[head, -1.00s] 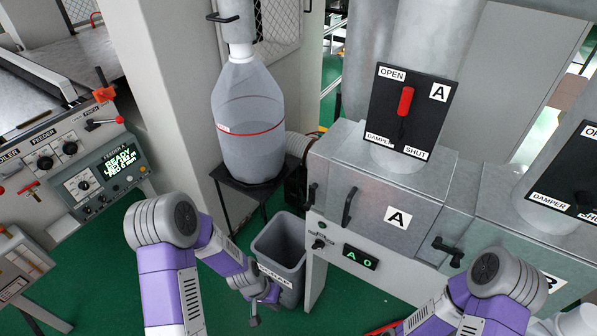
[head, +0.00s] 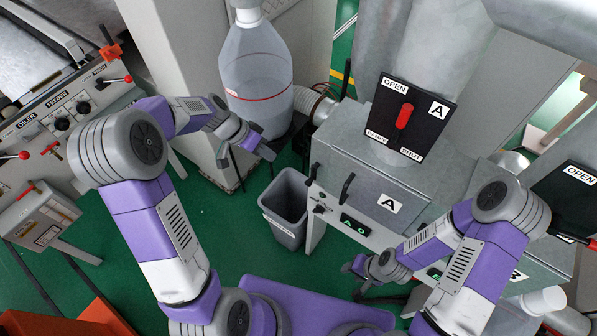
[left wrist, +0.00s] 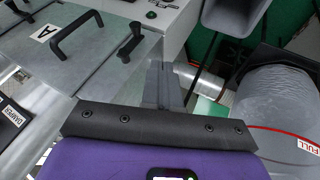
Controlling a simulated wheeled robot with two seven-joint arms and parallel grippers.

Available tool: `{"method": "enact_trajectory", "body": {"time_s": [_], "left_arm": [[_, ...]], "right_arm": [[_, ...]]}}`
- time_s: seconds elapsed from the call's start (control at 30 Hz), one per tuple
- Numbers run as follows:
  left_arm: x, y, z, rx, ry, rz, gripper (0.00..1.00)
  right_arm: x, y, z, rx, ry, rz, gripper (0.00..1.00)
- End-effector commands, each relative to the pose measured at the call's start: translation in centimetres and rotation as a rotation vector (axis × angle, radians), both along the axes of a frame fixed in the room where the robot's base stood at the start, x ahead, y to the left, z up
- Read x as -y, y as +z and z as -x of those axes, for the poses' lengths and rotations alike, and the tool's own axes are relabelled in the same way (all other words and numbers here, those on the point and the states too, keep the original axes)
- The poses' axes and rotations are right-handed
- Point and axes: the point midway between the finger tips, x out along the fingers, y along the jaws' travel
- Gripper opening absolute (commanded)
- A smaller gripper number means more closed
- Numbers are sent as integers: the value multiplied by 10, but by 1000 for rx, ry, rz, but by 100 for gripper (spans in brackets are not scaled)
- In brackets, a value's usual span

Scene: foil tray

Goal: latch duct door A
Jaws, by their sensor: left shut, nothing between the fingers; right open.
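Duct door A (head: 362,192) is the grey front panel with an "A" label and a black bar handle (head: 347,188). It looks closed against its duct box. A black latch lever (head: 314,173) stands at its left edge; I cannot tell whether it is engaged. In the left wrist view, door A (left wrist: 88,68) is at upper left, with the latch lever (left wrist: 130,42) right of its handle (left wrist: 75,33). My left gripper (head: 268,153) is shut and empty, left of the latch and apart from it; its fingers (left wrist: 163,85) point towards the door. My right gripper (head: 350,266) is open, low before the duct cabinet.
A grey bin (head: 285,203) is on the floor below. The damper plate (head: 405,117) with a red lever is above door A. Green floor is clear before the bin.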

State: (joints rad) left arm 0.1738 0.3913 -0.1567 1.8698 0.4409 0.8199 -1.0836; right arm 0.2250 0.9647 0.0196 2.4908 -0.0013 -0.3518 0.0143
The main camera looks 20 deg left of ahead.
Motion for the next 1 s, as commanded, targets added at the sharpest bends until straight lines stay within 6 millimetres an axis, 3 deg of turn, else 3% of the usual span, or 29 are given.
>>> {"method": "enact_trajectory", "body": {"time_s": [0.27,0.67,0.8,1.0], "left_arm": [[12,-18,-3,-5,-1,2,0],[56,-87,-18,-6,-2,1,0],[76,-87,-9,-4,-2,0,0],[89,-91,-5,-2,0,-1,0]], "right_arm": [[0,2,0,0,0,0,43],[0,10,0,1,0,0,43],[0,17,0,1,0,0,43],[0,20,0,1,0,0,43]]}}
